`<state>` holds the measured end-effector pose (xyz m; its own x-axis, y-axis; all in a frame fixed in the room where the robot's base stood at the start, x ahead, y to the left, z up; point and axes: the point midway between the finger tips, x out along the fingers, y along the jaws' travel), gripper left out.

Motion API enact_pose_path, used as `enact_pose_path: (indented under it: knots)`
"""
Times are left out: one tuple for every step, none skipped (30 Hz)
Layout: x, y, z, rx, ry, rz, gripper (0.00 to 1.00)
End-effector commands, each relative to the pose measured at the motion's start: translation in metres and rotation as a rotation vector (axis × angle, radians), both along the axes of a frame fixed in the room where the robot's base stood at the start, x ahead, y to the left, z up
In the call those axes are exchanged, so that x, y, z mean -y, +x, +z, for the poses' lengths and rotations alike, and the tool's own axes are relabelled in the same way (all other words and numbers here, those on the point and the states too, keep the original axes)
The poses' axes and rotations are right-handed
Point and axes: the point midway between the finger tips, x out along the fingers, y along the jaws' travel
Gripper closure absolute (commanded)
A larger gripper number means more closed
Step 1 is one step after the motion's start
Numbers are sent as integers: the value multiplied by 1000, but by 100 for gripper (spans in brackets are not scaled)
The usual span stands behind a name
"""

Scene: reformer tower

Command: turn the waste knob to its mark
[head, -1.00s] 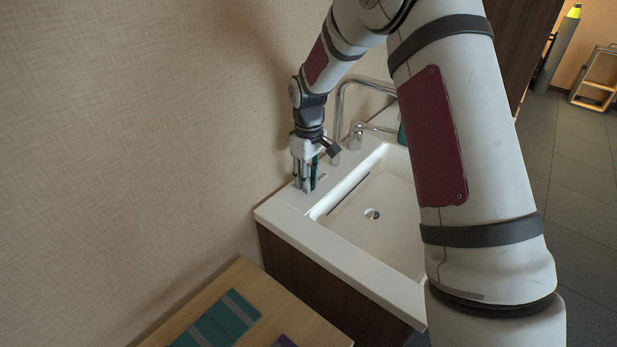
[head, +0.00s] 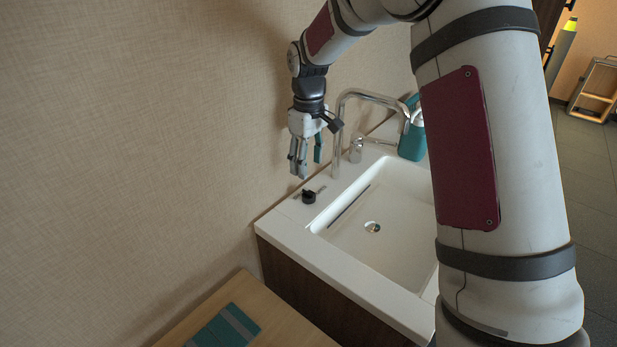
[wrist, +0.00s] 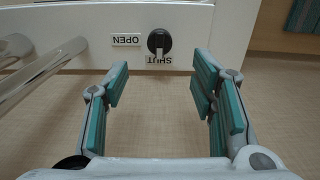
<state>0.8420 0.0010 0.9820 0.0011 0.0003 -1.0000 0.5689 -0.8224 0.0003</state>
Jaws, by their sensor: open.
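The waste knob (head: 308,197) is small and black, on the white counter at the sink's left rear corner. In the wrist view the knob (wrist: 159,42) has a narrow grip lying roughly up and down the picture. Its lower end overlaps the upside-down SHUT label (wrist: 160,61); the OPEN label (wrist: 126,40) lies to its left. My gripper (head: 308,170) is above the knob, apart from it, fingers pointing down. In the wrist view my gripper (wrist: 160,85) is open and empty, with the knob beyond the gap between its fingers.
A chrome tap (head: 341,130) and a lever tap (head: 356,148) stand close to the gripper's right. A teal bottle (head: 412,142) is behind the sink (head: 390,225). The beige wall (head: 150,130) is close on the left. A wooden table (head: 270,325) is in front.

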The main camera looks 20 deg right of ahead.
Motion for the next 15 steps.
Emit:
enact_pose_path:
  knots:
    - [0, 1, 8, 1, 0, 0, 48]
    - [0, 1, 11, 2, 0, 0, 48]
    - [0, 1, 16, 1, 0, 0, 48]
    - [0, 0, 18, 1, 0, 0, 48]
    - [0, 0, 21, 1, 0, 0, 48]
    - [0, 0, 23, 1, 1, 0, 48]
    - [0, 0, 24, 1, 1, 0, 48]
    - [0, 0, 25, 0, 0, 0, 48]
    - [0, 0, 26, -1, 1, 0, 48]
    - [0, 0, 26, -1, 0, 0, 48]
    - [0, 0, 26, -1, 0, 0, 48]
    - [0, 0, 26, -1, 0, 0, 48]
    - [0, 0, 26, -1, 0, 0, 48]
    - [0, 0, 26, -1, 0, 0, 48]
    - [0, 0, 26, -1, 0, 0, 48]
